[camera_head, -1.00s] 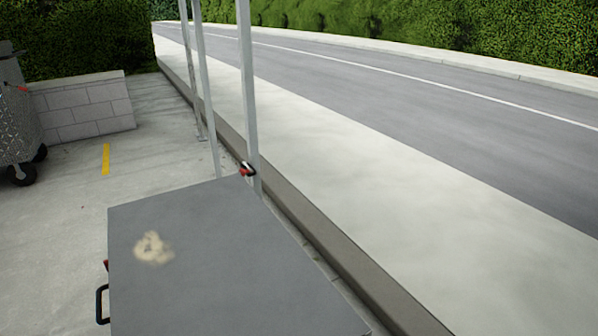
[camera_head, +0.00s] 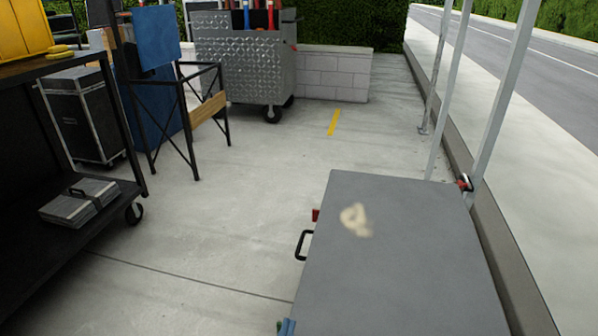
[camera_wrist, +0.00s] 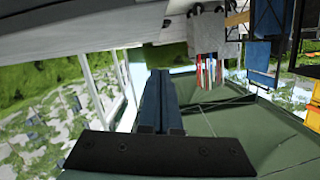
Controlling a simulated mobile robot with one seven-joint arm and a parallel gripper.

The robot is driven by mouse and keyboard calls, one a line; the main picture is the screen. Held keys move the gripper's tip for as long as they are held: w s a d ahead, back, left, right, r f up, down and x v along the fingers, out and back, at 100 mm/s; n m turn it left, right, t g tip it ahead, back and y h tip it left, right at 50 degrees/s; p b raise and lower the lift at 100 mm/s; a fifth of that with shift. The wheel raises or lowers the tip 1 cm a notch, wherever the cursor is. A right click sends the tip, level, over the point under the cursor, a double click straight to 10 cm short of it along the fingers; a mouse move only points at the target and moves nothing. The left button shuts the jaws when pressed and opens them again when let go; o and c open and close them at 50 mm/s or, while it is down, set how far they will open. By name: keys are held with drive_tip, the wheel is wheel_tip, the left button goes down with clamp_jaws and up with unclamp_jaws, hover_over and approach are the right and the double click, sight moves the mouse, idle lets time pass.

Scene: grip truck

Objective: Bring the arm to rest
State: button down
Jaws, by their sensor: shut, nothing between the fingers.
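My gripper (camera_wrist: 160,82) shows in the wrist view as two dark blue-grey fingers side by side, shut with nothing held. A black plate crosses below the fingers. The wrist view is turned far over, with pavement at the top. The arm is not clearly visible in the head view. A small teal piece (camera_head: 286,326) shows at that view's lower edge, and I cannot tell what it belongs to.
A grey flat-topped box (camera_head: 400,270) fills the lower right, with a pale smudge on top. A black shelf cart (camera_head: 120,205) stands left.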

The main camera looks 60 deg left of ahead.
drive_tip(key=shift+v, duration=2.55)
drive_tip(key=shift+a+r, duration=0.1)
drive_tip(key=shift+r, duration=0.05)
drive_tip(key=w+d+r+m+t, duration=0.15)
drive_tip(key=w+r+t, duration=0.35)
drive_tip(key=w+r, duration=0.95)
drive_tip(key=w+d+r+m+t+h, duration=0.1)
drive_tip(key=w+d+r+t, duration=0.2)
drive_tip(key=r, duration=0.5)
drive_tip(key=w+d+r+t+h, duration=0.1)
drive_tip(key=w+d+r+t, duration=0.15)
drive_tip(key=d+r, duration=0.5)
drive_tip(key=s+d+r+m+t+h+p, duration=0.1)
drive_tip(key=s+d+r+m+t+h, duration=0.2)
drive_tip(key=d+r, duration=0.55)
drive_tip(key=s+d+r+m+t+h+p, duration=0.15)
drive_tip(key=d+r+h, duration=0.3)
drive_tip(key=r, duration=0.65)
drive_tip(key=s+d+r+m+t+h, duration=0.1)
drive_tip(key=d+r+t+h, duration=0.2)
drive_tip(key=d+r, duration=0.55)
wheel_tip(320, 180, up, 25)
drive_tip(key=a+p, duration=0.2)
drive_tip(key=p, duration=2.1)
drive_tip(key=shift+a, duration=0.2)
